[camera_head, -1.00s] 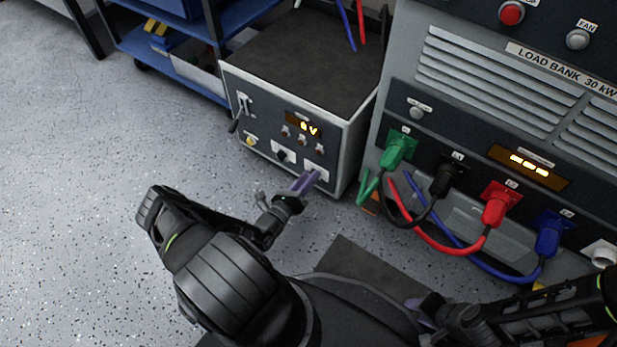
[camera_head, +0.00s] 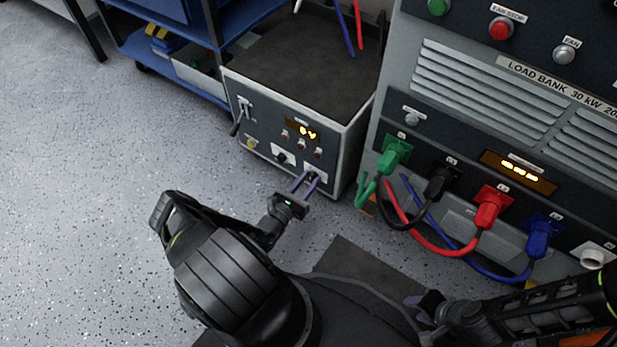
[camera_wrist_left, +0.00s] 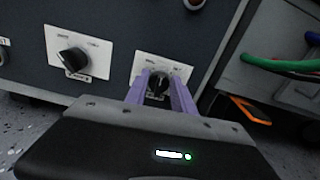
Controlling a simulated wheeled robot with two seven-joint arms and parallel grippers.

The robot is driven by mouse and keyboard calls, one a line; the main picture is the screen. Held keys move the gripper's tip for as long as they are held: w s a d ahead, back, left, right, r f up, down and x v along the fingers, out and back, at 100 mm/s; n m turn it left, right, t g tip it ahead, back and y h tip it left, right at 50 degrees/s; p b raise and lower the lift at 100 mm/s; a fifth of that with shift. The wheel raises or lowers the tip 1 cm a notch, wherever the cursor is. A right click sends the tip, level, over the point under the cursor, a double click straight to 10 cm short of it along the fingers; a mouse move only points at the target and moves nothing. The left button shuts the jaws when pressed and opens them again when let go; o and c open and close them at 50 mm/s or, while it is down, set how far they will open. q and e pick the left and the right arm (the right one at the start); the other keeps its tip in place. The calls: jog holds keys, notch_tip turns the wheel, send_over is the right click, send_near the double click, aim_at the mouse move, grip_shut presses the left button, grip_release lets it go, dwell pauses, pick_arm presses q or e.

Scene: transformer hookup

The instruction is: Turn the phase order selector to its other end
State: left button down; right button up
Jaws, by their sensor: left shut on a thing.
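The grey transformer cabinet (camera_head: 267,133) has two dark rotary knobs low on its front panel. The right-hand selector knob (camera_wrist_left: 158,85) sits on a white plate; its small lettering is too blurred to read. My left gripper (camera_head: 307,181) reaches it from the front, and its two purple fingers are closed on either side of this knob. In the left wrist view the knob shows between the fingers (camera_wrist_left: 159,86), its pointer standing roughly upright. The left-hand knob (camera_wrist_left: 72,60) is untouched, its handle tilted. My right gripper (camera_head: 425,302) is at the bottom right, away from the panel, its jaws unclear.
The load bank (camera_head: 480,110) stands right of the cabinet, with green, black, red and blue plugs (camera_head: 541,235) and hanging cables close by. A blue shelf cart (camera_head: 165,60) is behind left. A lever (camera_head: 238,122) sticks out at the panel's left. The speckled floor at left is clear.

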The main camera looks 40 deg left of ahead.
pick_arm(q)
jog(key=m+p, duration=0.1)
jog(key=m, duration=0.3)
jog(key=shift+d+m+p, duration=0.15)
jog(key=shift+m+p, duration=0.15)
jog(key=shift+p, duration=0.1)
jog(key=m+p, duration=0.1)
jog(key=m, duration=0.3)
jog(key=shift+d+f, duration=0.1)
jog(key=c, duration=1.1)
grip_release()
jog(key=shift+s+d+p, duration=0.1)
jog(key=shift+s+p, duration=0.85)
jog(key=shift+s, duration=3)
